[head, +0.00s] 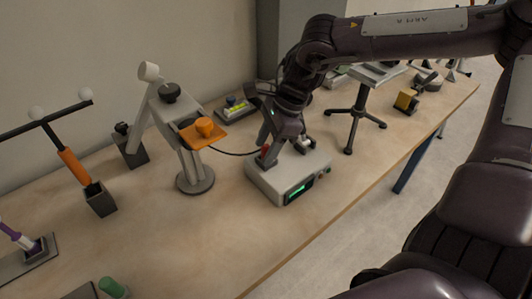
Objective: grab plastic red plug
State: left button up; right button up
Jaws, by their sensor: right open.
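A small red plug (265,151) shows at the left side of the top of a light grey box (262,184) with a green display on its front. A dark cable runs from the left toward it. My right gripper (283,155) points down over the box top, open, with its fingers close beside the plug. The gripper partly hides the plug, so I cannot tell whether they touch. My left gripper is not in view.
A grey stand (195,188) with an orange plate (204,134) is left of the box.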

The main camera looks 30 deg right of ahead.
jog(key=shift+f, duration=0.15)
grip_shut()
dwell(0.4)
